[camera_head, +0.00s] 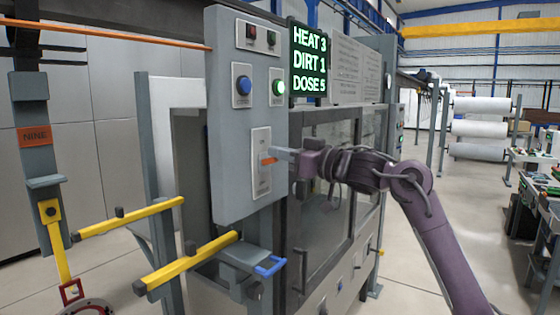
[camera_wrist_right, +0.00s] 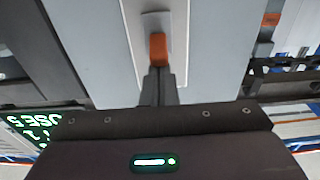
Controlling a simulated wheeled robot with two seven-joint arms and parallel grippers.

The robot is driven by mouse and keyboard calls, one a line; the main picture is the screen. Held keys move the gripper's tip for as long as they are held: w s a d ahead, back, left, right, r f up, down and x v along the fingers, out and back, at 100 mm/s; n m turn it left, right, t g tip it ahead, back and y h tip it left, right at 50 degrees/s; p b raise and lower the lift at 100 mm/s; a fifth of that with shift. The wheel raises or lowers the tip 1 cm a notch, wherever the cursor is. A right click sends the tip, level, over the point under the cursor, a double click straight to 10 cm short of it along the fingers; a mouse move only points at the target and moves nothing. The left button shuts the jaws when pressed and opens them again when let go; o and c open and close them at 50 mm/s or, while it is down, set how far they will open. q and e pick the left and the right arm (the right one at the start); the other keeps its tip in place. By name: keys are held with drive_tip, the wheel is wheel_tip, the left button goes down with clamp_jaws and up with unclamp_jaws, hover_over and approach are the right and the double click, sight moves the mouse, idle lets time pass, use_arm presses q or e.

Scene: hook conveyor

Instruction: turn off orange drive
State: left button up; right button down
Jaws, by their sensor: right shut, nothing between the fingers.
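The orange drive switch (camera_head: 268,161) is a small orange handle on a pale plate (camera_head: 262,180) on the grey control panel. My right gripper (camera_head: 278,153) reaches it from the right with its fingers shut and nothing between them. In the right wrist view the orange handle (camera_wrist_right: 158,48) stands just beyond the shut fingertips (camera_wrist_right: 158,72). The tips look very close to the handle; I cannot tell whether they touch it. My left gripper is not in view.
A display (camera_head: 309,62) reads HEAT 3, DIRT 1, DOSE 5. Yellow bars (camera_head: 185,263) stick out at lower left, near a hanging carrier marked NINE (camera_head: 35,136).

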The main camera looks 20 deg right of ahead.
drive_tip(key=s+d+f+t+y+b, duration=0.3)
drive_tip(key=s+d+f+b, duration=0.2)
drive_tip(key=s+b, duration=0.2)
drive_tip(key=shift+s+d+f+t+b, duration=0.15)
drive_tip(key=shift+d+f+t+b, duration=0.15)
drive_tip(key=shift+d+f+b, duration=0.1)
idle(0.8)
idle(0.4)
